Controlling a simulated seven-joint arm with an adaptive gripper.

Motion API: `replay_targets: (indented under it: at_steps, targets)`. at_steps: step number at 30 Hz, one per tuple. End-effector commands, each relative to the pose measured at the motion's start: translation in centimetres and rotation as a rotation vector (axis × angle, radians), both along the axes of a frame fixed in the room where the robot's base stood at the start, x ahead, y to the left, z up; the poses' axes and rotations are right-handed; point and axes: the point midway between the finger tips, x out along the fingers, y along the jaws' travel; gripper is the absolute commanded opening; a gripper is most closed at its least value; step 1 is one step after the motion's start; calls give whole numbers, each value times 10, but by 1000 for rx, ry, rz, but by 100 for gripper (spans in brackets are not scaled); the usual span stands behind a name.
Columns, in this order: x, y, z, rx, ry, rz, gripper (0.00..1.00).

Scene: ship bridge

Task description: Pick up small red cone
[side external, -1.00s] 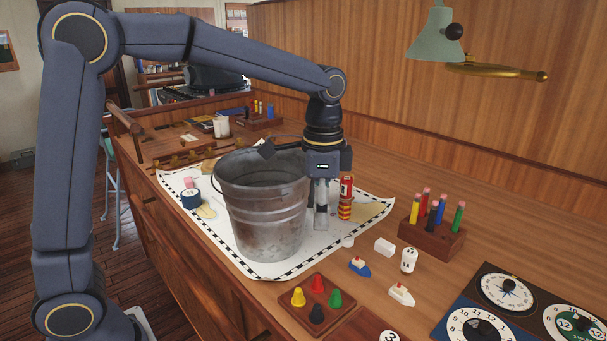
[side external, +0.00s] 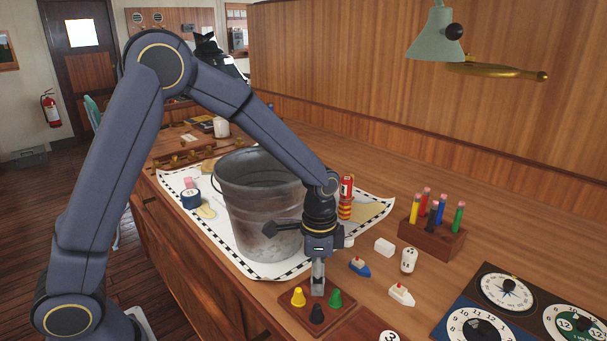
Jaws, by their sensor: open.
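My gripper (side external: 318,285) points straight down over the back of a small brown wooden tray (side external: 340,315). Its fingers are low, at the spot where the small red cone stood in the earlier picture. The red cone is hidden by the fingers now. The jaws are open; whether they are around the cone or above it cannot be seen. Close by on the tray stand a yellow cone (side external: 298,297) on the left, a green cone (side external: 335,299) on the right and a black cone (side external: 316,313) in front.
A large metal bucket (side external: 250,225) stands on the chart just behind my gripper. To the right are a blue-hulled toy boat (side external: 359,267), another toy boat (side external: 401,295), a white block (side external: 385,247) and a wooden pen holder (side external: 431,240). Dial panels (side external: 505,290) lie at the front right.

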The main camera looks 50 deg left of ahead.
Motion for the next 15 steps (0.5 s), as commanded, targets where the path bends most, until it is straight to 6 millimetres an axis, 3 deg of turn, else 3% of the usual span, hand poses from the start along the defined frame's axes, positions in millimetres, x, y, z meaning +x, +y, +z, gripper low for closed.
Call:
replay_targets:
  at_steps: [8, 15]
  targets:
    - [0, 0, -7, 0, -1, -1, 53]
    - [0, 0, -6, 0, -1, -1, 30]
